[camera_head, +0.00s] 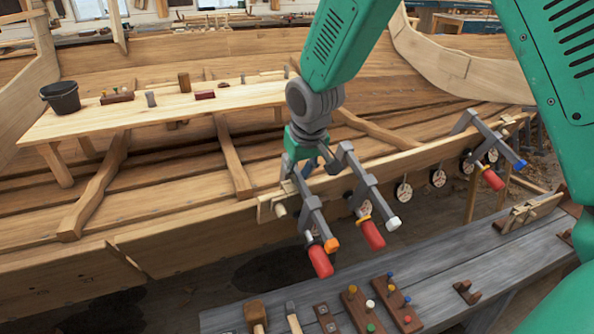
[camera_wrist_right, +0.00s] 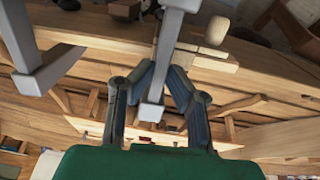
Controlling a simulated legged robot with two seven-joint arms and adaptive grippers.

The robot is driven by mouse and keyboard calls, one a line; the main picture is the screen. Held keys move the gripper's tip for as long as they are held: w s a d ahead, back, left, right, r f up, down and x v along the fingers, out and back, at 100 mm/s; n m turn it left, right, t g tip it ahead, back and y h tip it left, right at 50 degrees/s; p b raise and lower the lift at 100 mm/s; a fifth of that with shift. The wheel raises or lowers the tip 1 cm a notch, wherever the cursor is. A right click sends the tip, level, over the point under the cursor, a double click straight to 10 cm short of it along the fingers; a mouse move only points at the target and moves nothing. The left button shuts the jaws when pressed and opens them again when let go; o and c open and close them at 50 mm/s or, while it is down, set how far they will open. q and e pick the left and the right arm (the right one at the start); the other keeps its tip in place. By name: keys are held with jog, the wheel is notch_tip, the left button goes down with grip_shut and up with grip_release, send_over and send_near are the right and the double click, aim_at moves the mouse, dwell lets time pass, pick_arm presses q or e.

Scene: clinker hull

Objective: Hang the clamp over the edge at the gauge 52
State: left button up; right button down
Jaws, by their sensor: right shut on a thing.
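My right gripper (camera_head: 304,168) is at the near hull edge, with its fingers shut on the grey bar of a clamp (camera_head: 314,212). This clamp has an orange tip and a red handle hanging down. In the right wrist view the fingers (camera_wrist_right: 157,78) close around its bar (camera_wrist_right: 152,111). I cannot tell whether it rests on the edge. A second clamp (camera_head: 370,194) with a pale tip hangs close to its right, also seen in the wrist view (camera_wrist_right: 42,72). A third clamp (camera_head: 489,138) with a blue tip hangs further right. Round gauges (camera_head: 403,192) line the edge; their numbers are unreadable. My left gripper is out of view.
A wooden block with a pale peg (camera_head: 268,207) sits on the edge just left of the held clamp. A grey bench (camera_head: 420,270) with mallets and peg boards stands in front. A plank table (camera_head: 200,103) with a black bucket (camera_head: 62,97) stands behind.

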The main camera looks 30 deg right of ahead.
jog(key=shift+d, duration=0.1)
jog(key=shift+w+a+r, duration=0.1)
jog(key=shift+a+r, duration=0.05)
jog(key=shift+a, duration=0.75)
jog(key=shift+d, duration=0.35)
jog(key=shift+d+f, duration=0.2)
jog(key=shift+d, duration=0.1)
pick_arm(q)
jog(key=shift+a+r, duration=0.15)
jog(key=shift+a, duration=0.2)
pick_arm(e)
jog(key=shift+s+a+f, duration=0.1)
jog(key=shift+s+a, duration=0.2)
jog(key=shift+a, duration=0.1)
jog(key=c, duration=1.5)
grip_release()
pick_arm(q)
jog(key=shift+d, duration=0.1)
pick_arm(e)
jog(key=shift+o, duration=0.2)
jog(key=shift+d, duration=0.15)
jog(key=shift+s, duration=0.1)
